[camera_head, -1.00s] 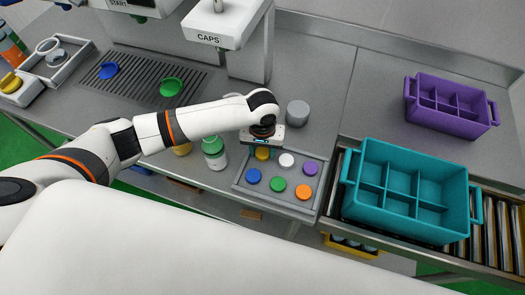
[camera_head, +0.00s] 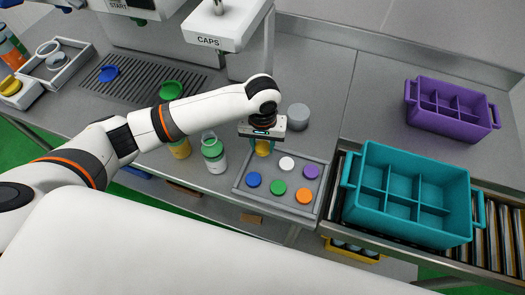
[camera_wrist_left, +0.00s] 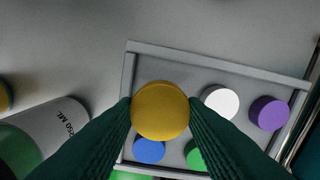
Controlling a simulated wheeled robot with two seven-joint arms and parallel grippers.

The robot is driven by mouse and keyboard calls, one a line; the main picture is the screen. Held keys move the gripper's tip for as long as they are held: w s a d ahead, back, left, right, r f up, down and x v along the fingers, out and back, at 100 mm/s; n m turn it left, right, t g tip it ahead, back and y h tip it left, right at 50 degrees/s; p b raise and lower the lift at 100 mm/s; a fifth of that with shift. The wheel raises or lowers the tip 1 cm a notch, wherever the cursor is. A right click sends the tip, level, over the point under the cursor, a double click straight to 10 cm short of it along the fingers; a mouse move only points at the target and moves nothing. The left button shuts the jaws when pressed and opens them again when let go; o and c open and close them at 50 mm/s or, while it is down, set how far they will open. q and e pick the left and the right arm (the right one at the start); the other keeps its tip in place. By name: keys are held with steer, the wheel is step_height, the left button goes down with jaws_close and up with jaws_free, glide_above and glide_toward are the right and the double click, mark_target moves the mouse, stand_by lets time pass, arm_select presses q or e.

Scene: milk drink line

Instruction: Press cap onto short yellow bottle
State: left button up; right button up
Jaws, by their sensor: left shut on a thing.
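My left gripper (camera_wrist_left: 160,110) is shut on a yellow cap (camera_wrist_left: 160,110). The cap also shows under the gripper in the head view (camera_head: 263,148), over the back left of the cap tray (camera_head: 238,184). A short yellow bottle (camera_head: 181,150) stands to the left on the table, partly hidden by my left arm. A dark-rimmed yellow shape at the wrist view's left edge is too cut off to identify. My right gripper is not in view.
The tray holds blue, white, green, orange and purple caps. A white-labelled green bottle (camera_head: 214,156) stands between the tray and the yellow bottle. A grey cylinder (camera_head: 298,116) stands behind the tray. Teal (camera_head: 405,236) and purple (camera_head: 408,92) crates are at right.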

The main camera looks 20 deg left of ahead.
mark_target(262, 147)
arm_select(q)
step_height(262, 147, up, 5)
steer(key=shift+r, duration=0.1)
stand_by(0.4)
steer(key=s+a+r+m+b, duration=0.1)
steer(key=s+a+r+b, duration=0.1)
steer(key=s+a+r, duration=0.3)
steer(key=s, duration=0.3)
steer(key=shift+s+a+r+m, duration=0.15)
steer(key=shift+a+r+m, duration=0.25)
steer(key=shift+a, duration=0.1)
